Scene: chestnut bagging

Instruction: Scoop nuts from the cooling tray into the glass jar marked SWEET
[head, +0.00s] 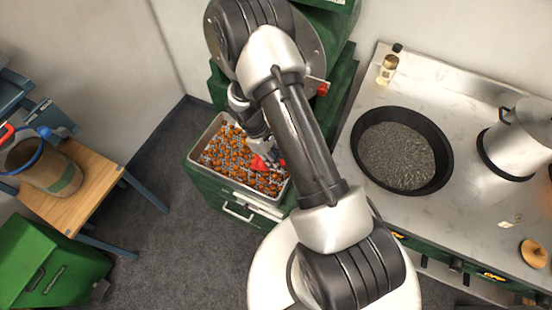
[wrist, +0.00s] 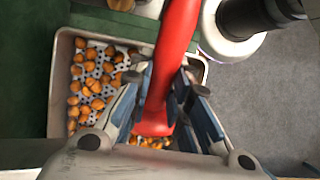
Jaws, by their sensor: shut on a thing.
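My gripper (head: 262,143) is over the cooling tray (head: 203,136) in the head view. In the wrist view, my gripper (wrist: 160,88) is shut on the red handle of a scoop (wrist: 176,38). The handle runs between the fingers, and its lower end is just above or at the tray; contact is unclear. The red scoop (head: 262,163) also shows in the head view, its far part hidden. The tray holds many orange-brown chestnuts (head: 222,155) on a perforated bottom. The tray rim (wrist: 55,85) shows in the wrist view. I see no readable SWEET marking.
A wooden table (head: 88,190) at left holds a blue-rimmed container (head: 50,172); I cannot tell what it is. A black pan (head: 398,150), a steel pot (head: 520,140) and a small bottle (head: 388,68) stand on the counter at right. A green box (head: 45,265) is at lower left.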

